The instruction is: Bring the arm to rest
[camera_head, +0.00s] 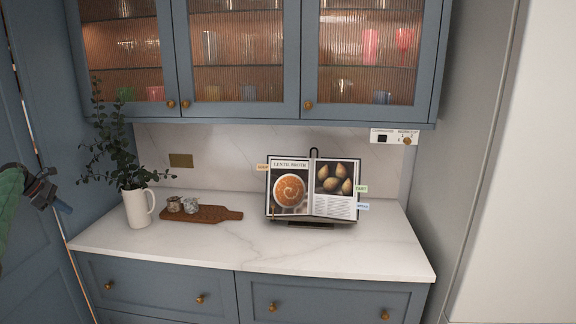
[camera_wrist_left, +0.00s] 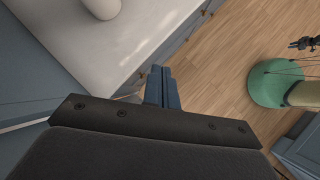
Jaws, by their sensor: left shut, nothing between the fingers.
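My left gripper (camera_head: 61,206) shows at the left edge of the head view, in front of the tall blue cabinet side and left of the counter. It is shut and empty. In the left wrist view its blue fingers (camera_wrist_left: 162,88) are together, above the counter's front edge and the wooden floor. It touches nothing that I can see. My right gripper does not show in the head view.
The white marble counter (camera_head: 250,245) bears a white jug (camera_head: 138,208) with leafy stems, a wooden board (camera_head: 215,214) with two small jars, and an open cookbook (camera_head: 290,190) on a stand. Glass-fronted cabinets (camera_head: 243,108) hang above. The counter's front strip is clear.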

